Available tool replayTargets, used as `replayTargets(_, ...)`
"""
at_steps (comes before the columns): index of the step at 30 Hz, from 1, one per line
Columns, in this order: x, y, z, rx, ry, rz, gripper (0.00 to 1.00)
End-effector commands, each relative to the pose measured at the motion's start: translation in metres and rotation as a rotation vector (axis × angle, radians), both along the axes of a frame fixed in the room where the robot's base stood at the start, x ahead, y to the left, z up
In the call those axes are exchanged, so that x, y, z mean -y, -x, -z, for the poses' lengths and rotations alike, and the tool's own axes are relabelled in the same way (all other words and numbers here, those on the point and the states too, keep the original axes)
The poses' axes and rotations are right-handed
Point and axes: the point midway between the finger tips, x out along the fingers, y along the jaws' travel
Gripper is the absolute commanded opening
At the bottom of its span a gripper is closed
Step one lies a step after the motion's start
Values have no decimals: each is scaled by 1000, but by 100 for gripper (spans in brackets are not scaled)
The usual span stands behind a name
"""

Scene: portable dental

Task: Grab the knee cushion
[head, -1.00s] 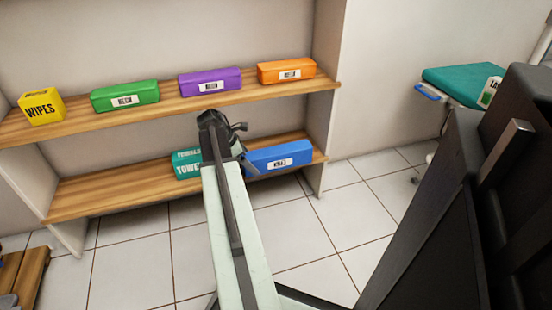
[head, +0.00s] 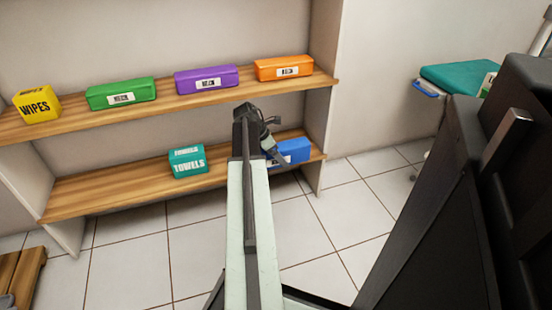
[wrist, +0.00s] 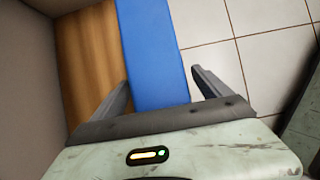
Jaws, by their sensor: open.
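The knee cushion is a long blue block (head: 294,151) on the lower shelf at its right end. In the head view my arm hides its left part, and its label is mostly covered; its blue face also fills the middle of the wrist view (wrist: 152,50). My gripper (wrist: 161,78) is open, with one finger on each side of the cushion's near end in the wrist view. The left finger is close to its edge and a small gap shows at the right finger. I cannot tell whether either touches it.
A teal towels box (head: 187,161) stands left of my arm on the lower shelf (head: 110,191). The upper shelf holds a yellow wipes box (head: 37,104) and green (head: 121,93), purple (head: 207,79) and orange (head: 284,68) blocks. A side panel (head: 319,100) closes the shelf's right end.

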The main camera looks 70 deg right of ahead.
Motion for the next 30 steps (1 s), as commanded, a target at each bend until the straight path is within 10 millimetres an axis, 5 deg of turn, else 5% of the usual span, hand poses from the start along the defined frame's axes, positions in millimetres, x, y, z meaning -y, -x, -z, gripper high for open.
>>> replayTargets(5, 0, 0, 0, 0, 0, 0, 82)
replayTargets(12, 0, 0, -1, 0, 0, 1, 15)
replayTargets(13, 0, 0, -1, 0, 0, 1, 12)
replayTargets(28, -2, -2, -22, 0, 0, -4, 12)
replayTargets(30, -15, 1, -16, 0, 0, -4, 12)
